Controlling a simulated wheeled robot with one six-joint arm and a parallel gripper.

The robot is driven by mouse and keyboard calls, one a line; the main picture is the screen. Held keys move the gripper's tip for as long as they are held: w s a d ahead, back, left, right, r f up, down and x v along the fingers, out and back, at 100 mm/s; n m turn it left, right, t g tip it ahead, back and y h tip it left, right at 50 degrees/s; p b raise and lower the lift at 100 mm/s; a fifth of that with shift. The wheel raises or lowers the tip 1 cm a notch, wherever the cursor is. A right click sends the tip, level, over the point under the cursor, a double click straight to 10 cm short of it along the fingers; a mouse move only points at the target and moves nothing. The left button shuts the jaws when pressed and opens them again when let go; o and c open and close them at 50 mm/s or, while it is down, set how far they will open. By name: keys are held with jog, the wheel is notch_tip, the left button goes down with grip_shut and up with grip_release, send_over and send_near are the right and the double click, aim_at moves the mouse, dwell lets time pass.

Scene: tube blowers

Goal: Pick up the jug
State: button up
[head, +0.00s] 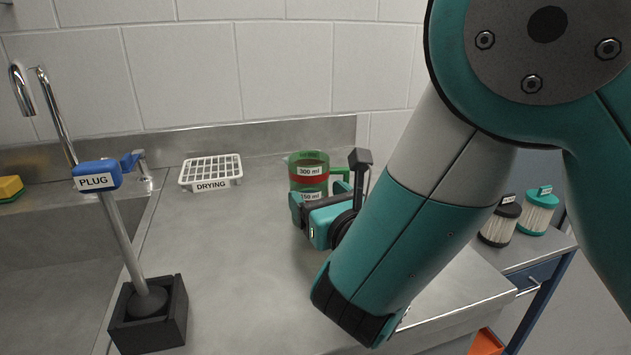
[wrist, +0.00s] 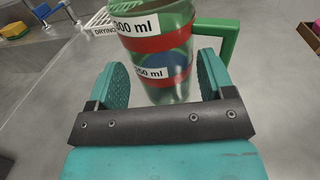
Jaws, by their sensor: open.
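The jug (head: 308,170) is clear green with red bands, "300 ml" and "150 ml" labels and a green handle on its right. It stands upright on the metal counter, toward the back. In the wrist view the jug (wrist: 160,50) is straight ahead, its lower part between the two fingers. My gripper (wrist: 163,80) is open, with a finger on each side of the jug and visible gaps. In the head view my gripper (head: 312,205) covers the jug's lower part. Contact with the jug cannot be seen.
A white drying rack (head: 211,172) lies left of the jug. A sink (head: 60,240) and a plug (head: 97,176) on a rod in a black block (head: 148,315) are at left. Filter cartridges (head: 538,212) stand at right. The counter's middle (head: 220,260) is clear.

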aim_at(318, 191)
jog(key=p+x, duration=0.3)
jog(key=shift+w+r, duration=0.2)
jog(key=shift+r, duration=0.2)
jog(key=shift+w+a+f, duration=0.15)
jog(key=shift+w+f, duration=0.15)
jog(key=shift+w, duration=0.05)
jog(key=c, duration=0.7)
jog(key=shift+c, duration=0.2)
jog(key=shift+r+p, duration=0.2)
jog(key=shift+p, duration=0.1)
notch_tip(318, 191, up, 20)
jog(key=p, duration=1.1)
jog(key=shift+f, duration=0.15)
